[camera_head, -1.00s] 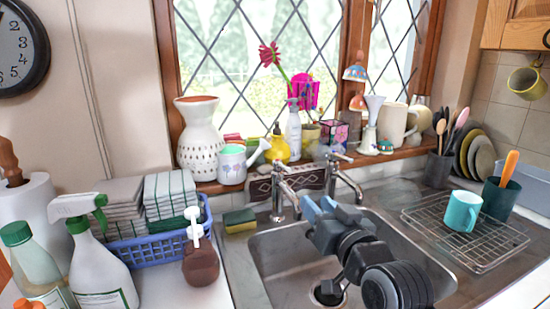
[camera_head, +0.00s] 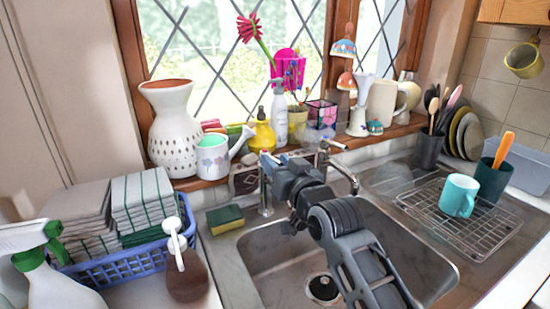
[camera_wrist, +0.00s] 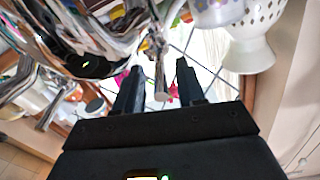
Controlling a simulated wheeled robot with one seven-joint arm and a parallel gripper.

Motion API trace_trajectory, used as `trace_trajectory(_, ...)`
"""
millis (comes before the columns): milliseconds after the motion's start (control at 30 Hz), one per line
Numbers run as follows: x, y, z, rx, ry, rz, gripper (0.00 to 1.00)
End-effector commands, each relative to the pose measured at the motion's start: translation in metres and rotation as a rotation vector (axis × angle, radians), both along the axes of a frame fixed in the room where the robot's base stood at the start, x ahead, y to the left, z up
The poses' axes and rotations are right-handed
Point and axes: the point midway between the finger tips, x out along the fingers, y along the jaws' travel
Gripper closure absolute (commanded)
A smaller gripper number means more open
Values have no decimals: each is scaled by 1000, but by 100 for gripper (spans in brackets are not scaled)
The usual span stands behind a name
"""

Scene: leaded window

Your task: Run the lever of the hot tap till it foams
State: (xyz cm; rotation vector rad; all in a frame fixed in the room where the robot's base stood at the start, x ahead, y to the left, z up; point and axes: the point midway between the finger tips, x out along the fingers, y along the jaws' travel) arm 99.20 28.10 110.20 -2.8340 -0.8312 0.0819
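Two chrome taps stand behind the sink. The left tap (camera_head: 265,196) is largely covered at its top by my gripper (camera_head: 272,163); the right tap (camera_head: 327,152) stands clear beside it. The pictures do not mark which is hot. In the wrist view my gripper (camera_wrist: 160,68) has its two dark fingers apart. A thin metal lever with a rounded end (camera_wrist: 161,80) shows between them, with gaps to both fingers; I cannot tell its depth. Shiny chrome (camera_wrist: 95,45) fills the upper left there. No water or foam is visible.
The steel sink (camera_head: 270,275) lies below my arm. A sponge (camera_head: 225,219) is left of the taps. A watering can (camera_head: 212,158), a vase (camera_head: 172,125) and a yellow bottle (camera_head: 263,133) crowd the sill behind. A wire rack (camera_head: 480,235) with a cup is right.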

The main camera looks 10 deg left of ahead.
Motion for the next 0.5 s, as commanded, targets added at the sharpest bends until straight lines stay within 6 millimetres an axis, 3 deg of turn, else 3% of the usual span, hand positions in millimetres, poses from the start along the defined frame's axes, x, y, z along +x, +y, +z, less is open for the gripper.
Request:
trace_trajectory(467,11,7,0,0,0,0,61)
trace_trajectory(500,11,7,0,0,0,0,65)
